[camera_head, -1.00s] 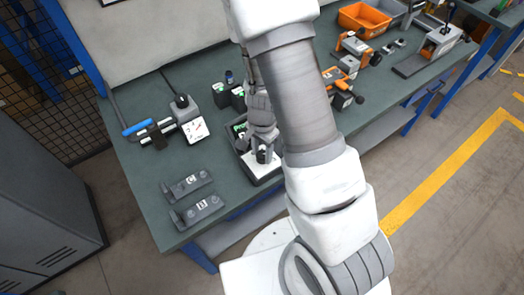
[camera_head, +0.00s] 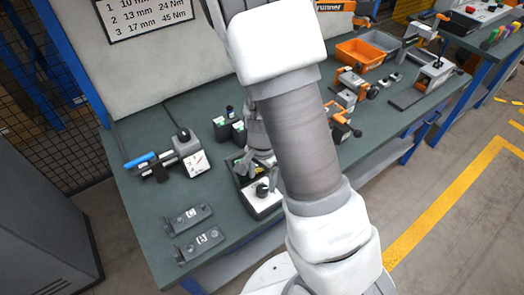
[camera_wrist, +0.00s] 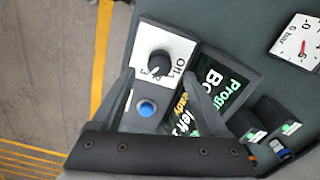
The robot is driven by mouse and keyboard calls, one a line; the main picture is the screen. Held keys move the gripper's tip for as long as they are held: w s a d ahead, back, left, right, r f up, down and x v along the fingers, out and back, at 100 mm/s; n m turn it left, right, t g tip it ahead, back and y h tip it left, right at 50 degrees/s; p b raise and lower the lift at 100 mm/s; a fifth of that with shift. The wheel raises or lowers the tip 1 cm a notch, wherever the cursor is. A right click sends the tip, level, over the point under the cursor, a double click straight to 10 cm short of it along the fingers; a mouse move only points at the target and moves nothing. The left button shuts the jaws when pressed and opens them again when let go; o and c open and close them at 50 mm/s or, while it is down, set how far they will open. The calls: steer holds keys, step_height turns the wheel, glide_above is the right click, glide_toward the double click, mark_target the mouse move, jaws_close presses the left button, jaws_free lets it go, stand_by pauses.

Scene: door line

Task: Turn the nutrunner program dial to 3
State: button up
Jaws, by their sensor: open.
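The program dial is a black knob (camera_wrist: 158,62) on a white panel with OFF and number marks, in the wrist view. Which mark it points at is too small to tell surely. The dial also shows in the head view (camera_head: 262,188) on the nutrunner controller box (camera_head: 268,208). Beside it a dark display (camera_wrist: 226,76) shows green and yellow text, partly covered by a finger. A blue button (camera_wrist: 146,108) sits nearer my gripper. My gripper (camera_wrist: 160,80) is open, its fingers either side of the dial's panel in the picture, with no visible contact.
A gauge block (camera_head: 193,163) with a blue-handled tool stands left on the bench (camera_head: 140,205). Two grey brackets (camera_head: 193,238) lie at the front left. Small dark boxes (camera_head: 222,132) stand behind the controller. An orange bin (camera_head: 358,52) is at the back right. A wall chart (camera_head: 145,17) lists numbered programs.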

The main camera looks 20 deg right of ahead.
mark_target(262, 188)
step_height(262, 188, up, 13)
steer(key=p, duration=0.2)
steer(key=shift+p, duration=0.4)
